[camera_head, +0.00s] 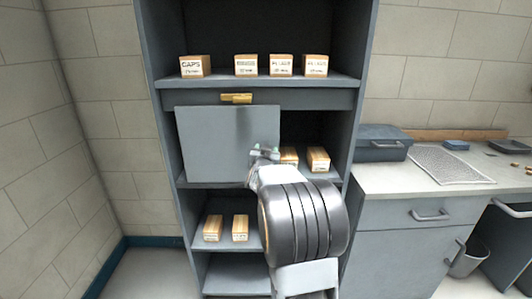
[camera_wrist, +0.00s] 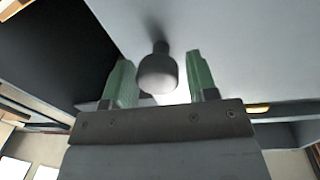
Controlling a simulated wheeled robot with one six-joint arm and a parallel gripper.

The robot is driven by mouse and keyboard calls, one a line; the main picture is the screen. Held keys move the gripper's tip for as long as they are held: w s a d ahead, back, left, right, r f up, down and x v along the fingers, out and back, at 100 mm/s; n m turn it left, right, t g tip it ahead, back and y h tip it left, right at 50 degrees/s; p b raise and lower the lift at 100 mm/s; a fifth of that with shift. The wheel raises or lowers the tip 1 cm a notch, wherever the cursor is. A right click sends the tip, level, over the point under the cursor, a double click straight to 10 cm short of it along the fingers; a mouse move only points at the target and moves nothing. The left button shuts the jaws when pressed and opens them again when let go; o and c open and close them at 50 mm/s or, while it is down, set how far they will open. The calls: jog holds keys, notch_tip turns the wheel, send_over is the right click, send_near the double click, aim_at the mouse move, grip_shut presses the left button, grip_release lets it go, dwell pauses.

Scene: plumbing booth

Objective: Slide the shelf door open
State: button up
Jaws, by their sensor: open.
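The grey flat shelf door (camera_head: 215,140) covers the left part of one shelf compartment; the right part is uncovered. In the wrist view the door (camera_wrist: 260,50) is a pale grey surface, with the dark opening to its left. A dark round knob (camera_wrist: 158,72) stands out from the door and appears between my gripper's green fingers (camera_wrist: 162,82). Contact with the knob cannot be told. The arm hides the knob in the head view.
Small boxes (camera_head: 318,158) sit in the uncovered part. Several more (camera_head: 195,66) stand on the shelf above, and others (camera_head: 240,228) below. A brass handle (camera_head: 236,98) is above the door. A counter (camera_head: 400,179) with a toolbox (camera_head: 383,146) stands at right.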

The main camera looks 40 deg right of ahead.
jog(key=shift+o, duration=0.9)
jog(key=v, duration=1.4)
jog(key=s+a+f+n+g+y+p, duration=0.35)
jog(key=a+f+n+g+y, duration=0.2)
jog(key=a+f+y, duration=0.5)
jog(key=s+a+r+n+g+y+p, duration=0.1)
jog(key=s+a+r+n+g+p, duration=0.3)
jog(key=s+a+r+p, duration=0.3)
jog(key=s+a+r+n, duration=0.1)
jog(key=s+a+r, duration=0.1)
jog(key=s+a, duration=0.2)
jog(key=shift+s+p, duration=0.3)
